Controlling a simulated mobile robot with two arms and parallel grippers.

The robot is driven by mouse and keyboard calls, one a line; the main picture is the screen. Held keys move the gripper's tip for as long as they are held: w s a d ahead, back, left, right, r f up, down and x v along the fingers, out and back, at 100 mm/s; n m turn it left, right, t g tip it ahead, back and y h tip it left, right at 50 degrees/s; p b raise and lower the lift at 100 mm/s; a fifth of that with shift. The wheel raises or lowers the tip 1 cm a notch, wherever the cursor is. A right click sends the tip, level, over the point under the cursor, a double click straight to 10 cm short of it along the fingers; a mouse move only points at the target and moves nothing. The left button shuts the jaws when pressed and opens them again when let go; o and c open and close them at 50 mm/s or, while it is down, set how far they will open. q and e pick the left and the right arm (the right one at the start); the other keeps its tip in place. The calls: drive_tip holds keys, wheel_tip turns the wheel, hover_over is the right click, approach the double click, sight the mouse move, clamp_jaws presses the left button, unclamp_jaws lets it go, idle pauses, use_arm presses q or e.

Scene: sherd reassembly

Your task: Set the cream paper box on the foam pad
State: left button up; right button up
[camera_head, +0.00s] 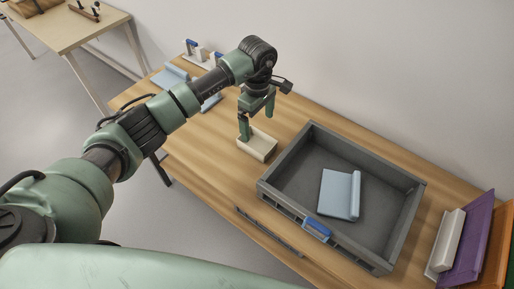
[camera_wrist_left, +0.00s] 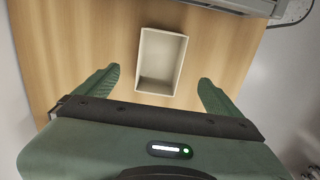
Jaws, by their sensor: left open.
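The cream paper box (camera_head: 257,147) is open-topped and empty, and it stands on the wooden table left of a grey tray. In the left wrist view the box (camera_wrist_left: 160,62) lies between my two fingers, with a gap on each side. My left gripper (camera_head: 257,118) is open, pointing down over the box, and holds nothing. A light-blue pad with a raised rolled edge (camera_head: 338,192) lies inside the grey tray; it may be the foam pad. Another light-blue piece (camera_head: 170,77) lies at the table's far left. My right gripper is not in view.
The grey tray (camera_head: 273,188) has raised walls and a blue front latch (camera_head: 317,229). Small blue-and-white items (camera_head: 197,51) stand at the back left. A wall runs behind the table.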

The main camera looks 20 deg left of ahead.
use_arm(q)
drive_tip(key=p, duration=0.2)
hover_over(257, 147)
wheel_tip(257, 147, down, 7)
drive_tip(key=shift+s+r, duration=0.15)
drive_tip(key=shift+r, duration=0.05)
drive_tip(key=shift+f, duration=0.55)
drive_tip(key=c, duration=1.6)
drive_tip(key=shift+o, duration=0.2)
drive_tip(key=shift+r, duration=0.15)
